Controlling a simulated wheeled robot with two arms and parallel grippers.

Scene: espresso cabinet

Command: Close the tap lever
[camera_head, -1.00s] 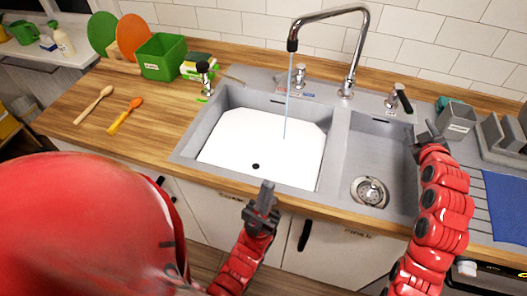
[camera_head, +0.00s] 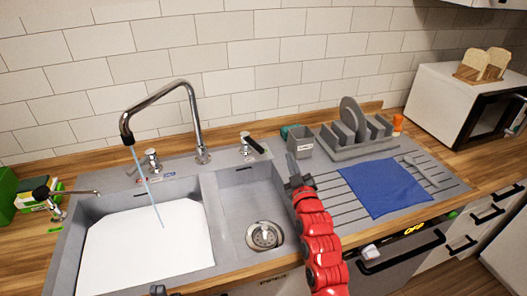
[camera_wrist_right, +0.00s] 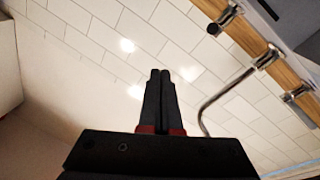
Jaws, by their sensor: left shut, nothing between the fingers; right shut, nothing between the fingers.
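The tall chrome tap (camera_head: 200,130) stands behind the sink, and water (camera_head: 143,180) runs from its spout into the left basin. A black-handled lever (camera_head: 256,146) stands right of the tap's base; it also shows in the right wrist view (camera_wrist_right: 226,17). A chrome knob (camera_head: 151,161) stands left of the base. My right gripper (camera_head: 291,160) is shut and empty, a little right of the black-handled lever and apart from it. Its closed fingers (camera_wrist_right: 160,76) show in the right wrist view. Only the tip of my left gripper (camera_head: 157,290) shows at the bottom edge.
A grey caddy (camera_head: 301,141) and a dish rack (camera_head: 357,135) stand right of the lever, close to my right gripper. A blue cloth (camera_head: 385,187) lies on the drainer. A dispenser (camera_head: 48,199) stands at the left. The right basin (camera_head: 243,205) is empty.

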